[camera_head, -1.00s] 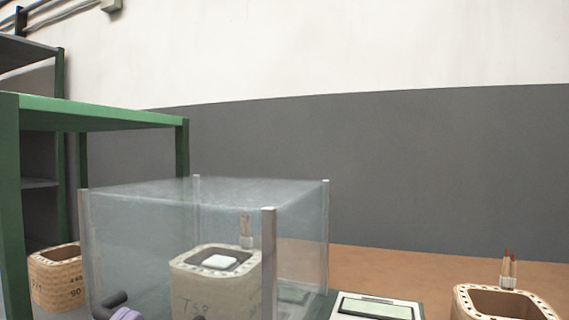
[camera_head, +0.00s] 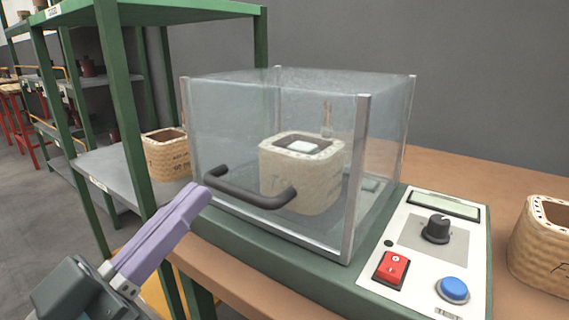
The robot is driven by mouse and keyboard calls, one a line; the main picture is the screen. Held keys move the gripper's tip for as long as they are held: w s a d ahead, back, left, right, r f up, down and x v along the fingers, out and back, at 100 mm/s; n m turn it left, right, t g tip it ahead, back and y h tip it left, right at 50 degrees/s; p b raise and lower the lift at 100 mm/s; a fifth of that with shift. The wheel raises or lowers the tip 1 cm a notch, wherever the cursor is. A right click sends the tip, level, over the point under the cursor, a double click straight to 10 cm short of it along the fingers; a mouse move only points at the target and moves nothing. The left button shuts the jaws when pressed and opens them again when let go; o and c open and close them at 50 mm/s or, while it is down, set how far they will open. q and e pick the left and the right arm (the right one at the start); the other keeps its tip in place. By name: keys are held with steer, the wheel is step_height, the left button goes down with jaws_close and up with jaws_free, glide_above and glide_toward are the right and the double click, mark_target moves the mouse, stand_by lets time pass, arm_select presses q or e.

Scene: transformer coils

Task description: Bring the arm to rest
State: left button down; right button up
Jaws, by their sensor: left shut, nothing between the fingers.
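My left gripper (camera_head: 196,202) comes in from the lower left, its lilac fingers pressed together and empty. Its tips are just in front of the left end of the black handle (camera_head: 250,196) on the glass cover (camera_head: 230,120); I cannot tell whether they touch it. The clear cover stands over a paper-wrapped coil (camera_head: 285,180) with a white piece on its top and a lead sticking up behind. My right gripper is not in view.
A control panel (camera_head: 408,268) with a dark knob (camera_head: 437,228), red switch (camera_head: 391,268) and blue button (camera_head: 453,290) is right of the cover. One coil (camera_head: 545,250) stands at the right edge, another (camera_head: 166,158) on the green-framed shelf (camera_head: 110,170) at left.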

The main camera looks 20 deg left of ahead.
arm_select(q)
steer(key=v, duration=0.5)
step_height(320, 180, up, 4)
steer(key=w+d+n+g+y+p, duration=0.1)
steer(key=w+d+g+y+p, duration=0.2)
steer(key=g+p, duration=0.65)
steer(key=s+a+r+n+g+y+p, duration=0.1)
steer(key=s+a+r+g+y+p, duration=0.1)
steer(key=s+r+g+p, duration=0.45)
steer(key=s+a+r+g+y+p, duration=0.1)
steer(key=s+r+g+y+p, duration=0.2)
steer(key=s+p, duration=0.65)
step_height(320, 180, up, 36)
steer(key=t+p, duration=0.1)
steer(key=p, duration=3.4)
steer(key=shift+w+r, duration=0.15)
steer(key=shift+w, duration=0.05)
